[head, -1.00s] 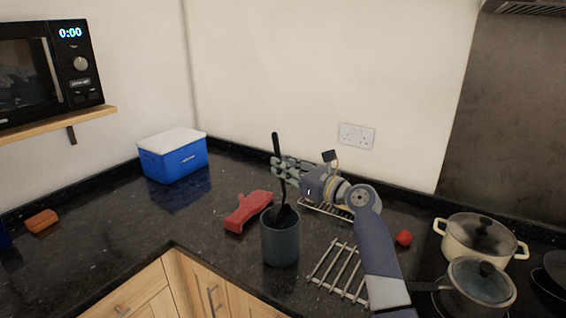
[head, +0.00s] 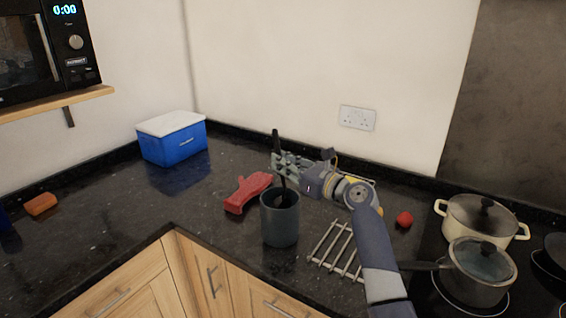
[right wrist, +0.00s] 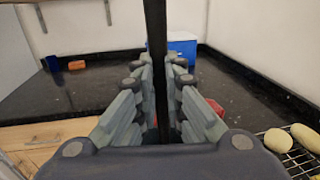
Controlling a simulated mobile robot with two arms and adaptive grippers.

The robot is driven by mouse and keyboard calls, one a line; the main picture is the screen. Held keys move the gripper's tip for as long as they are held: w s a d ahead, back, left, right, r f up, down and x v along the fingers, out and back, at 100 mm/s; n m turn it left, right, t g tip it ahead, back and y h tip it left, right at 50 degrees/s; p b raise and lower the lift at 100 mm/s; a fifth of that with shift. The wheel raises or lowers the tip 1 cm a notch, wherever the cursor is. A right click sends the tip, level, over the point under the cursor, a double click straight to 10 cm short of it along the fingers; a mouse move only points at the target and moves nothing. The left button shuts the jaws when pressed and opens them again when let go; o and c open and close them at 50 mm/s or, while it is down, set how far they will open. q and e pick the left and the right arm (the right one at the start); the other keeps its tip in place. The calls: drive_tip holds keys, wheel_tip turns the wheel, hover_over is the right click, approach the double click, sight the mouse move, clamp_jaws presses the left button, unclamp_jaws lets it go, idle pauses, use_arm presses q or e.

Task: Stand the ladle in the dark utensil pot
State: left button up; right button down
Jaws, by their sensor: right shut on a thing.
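The black ladle (head: 276,146) stands nearly upright, its handle pointing up. Its lower end is inside the mouth of the dark grey-green utensil pot (head: 280,223), and the pot wall hides most of the bowl. My right gripper (head: 283,165) is shut on the ladle's handle above the pot rim. In the right wrist view the dark handle (right wrist: 155,40) runs between the fingers (right wrist: 160,95). I cannot tell whether the bowl touches the pot's bottom. My left gripper is not in view.
A red object (head: 245,194) lies just left of the pot. A metal trivet (head: 333,246) lies to its right, with a red tomato (head: 404,219) and pots (head: 478,272) beyond. A blue cooler (head: 175,145) stands at the back left. The left counter is mostly clear.

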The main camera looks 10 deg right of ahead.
drive_tip(key=c, duration=1.6)
unclamp_jaws()
drive_tip(key=shift+s, duration=0.1)
drive_tip(key=v, duration=1.2)
